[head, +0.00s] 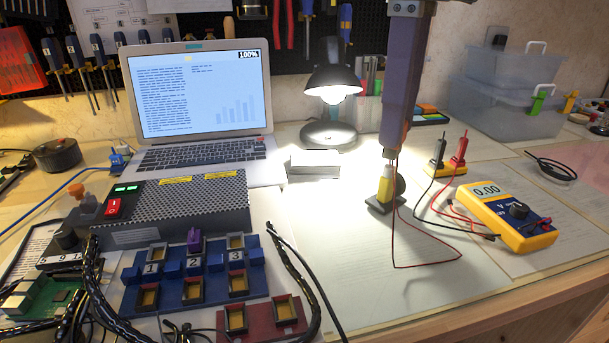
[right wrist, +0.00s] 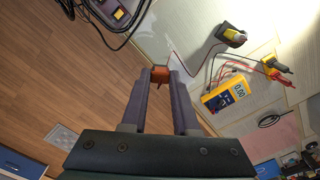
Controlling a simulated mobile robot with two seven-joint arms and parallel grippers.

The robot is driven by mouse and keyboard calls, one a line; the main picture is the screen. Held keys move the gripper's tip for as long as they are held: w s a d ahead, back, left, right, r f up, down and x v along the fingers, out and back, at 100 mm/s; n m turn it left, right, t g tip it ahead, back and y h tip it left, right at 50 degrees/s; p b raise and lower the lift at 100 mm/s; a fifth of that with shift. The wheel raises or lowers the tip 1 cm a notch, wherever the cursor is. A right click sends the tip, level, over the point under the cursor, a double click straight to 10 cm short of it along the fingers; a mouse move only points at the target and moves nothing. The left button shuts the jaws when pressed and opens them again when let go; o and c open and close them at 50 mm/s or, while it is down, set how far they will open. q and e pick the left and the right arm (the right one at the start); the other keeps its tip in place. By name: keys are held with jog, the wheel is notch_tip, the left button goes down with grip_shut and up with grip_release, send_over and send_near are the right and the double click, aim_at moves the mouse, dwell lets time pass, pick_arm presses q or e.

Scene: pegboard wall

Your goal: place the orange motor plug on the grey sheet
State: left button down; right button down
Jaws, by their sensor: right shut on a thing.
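My right gripper (head: 391,152) comes down from the top of the head view, its tips over the table just behind a yellow-topped motor. In the right wrist view its fingers (right wrist: 160,80) are closed on the small orange motor plug (right wrist: 160,73). The plug is held at the fingertips, mostly hidden by the fingers in the head view. Pale grey-white sheets cover the right part of the table; a large one (head: 400,290) lies bare in front of the motor. I cannot tell surely which is the grey sheet. My left gripper is not in view.
The yellow-topped motor (head: 385,190) stands on a black base with thin red and black wires. A yellow multimeter (head: 512,215) lies to its right. A blue socket block (head: 196,270) and black cables lie left. A lamp (head: 332,90) and laptop (head: 200,100) stand behind.

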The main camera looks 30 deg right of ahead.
jog(key=f+b, duration=0.1)
jog(key=f, duration=0.8)
jog(key=f+b, duration=0.1)
jog(key=f, duration=0.3)
jog(key=shift+a+f+b, duration=0.3)
notch_tip(320, 180, down, 4)
jog(key=shift+f+b, duration=0.2)
jog(key=shift+b, duration=0.25)
jog(key=shift+f, duration=0.1)
jog(key=c, duration=0.7)
grip_release()
